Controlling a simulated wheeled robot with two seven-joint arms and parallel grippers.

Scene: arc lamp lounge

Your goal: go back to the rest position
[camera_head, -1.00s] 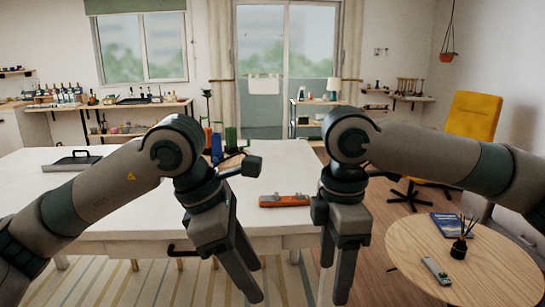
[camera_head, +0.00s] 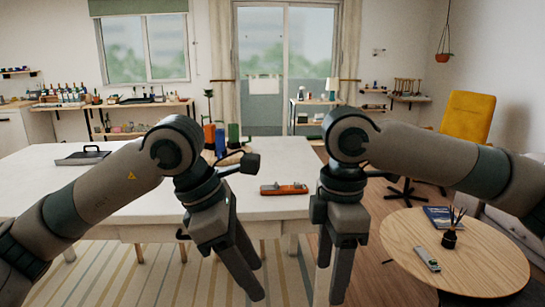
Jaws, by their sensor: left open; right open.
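My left gripper (camera_head: 248,272) hangs in front of the near edge of the white table, pointing down, with its fingers apart and nothing between them. My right gripper (camera_head: 331,278) hangs to its right, also pointing down and empty. It is in front of the gap between the white table and the round wooden table. Both forearms come in from the sides at about the same height. Neither gripper touches anything that I can see.
The white table (camera_head: 125,195) bears an orange and grey tool (camera_head: 283,189), several upright coloured containers (camera_head: 221,140) and a dark tray (camera_head: 82,156). At right, the round table (camera_head: 480,262) holds a remote (camera_head: 427,258), a blue book (camera_head: 440,216) and a reed diffuser (camera_head: 450,236). A yellow chair (camera_head: 468,117) stands behind.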

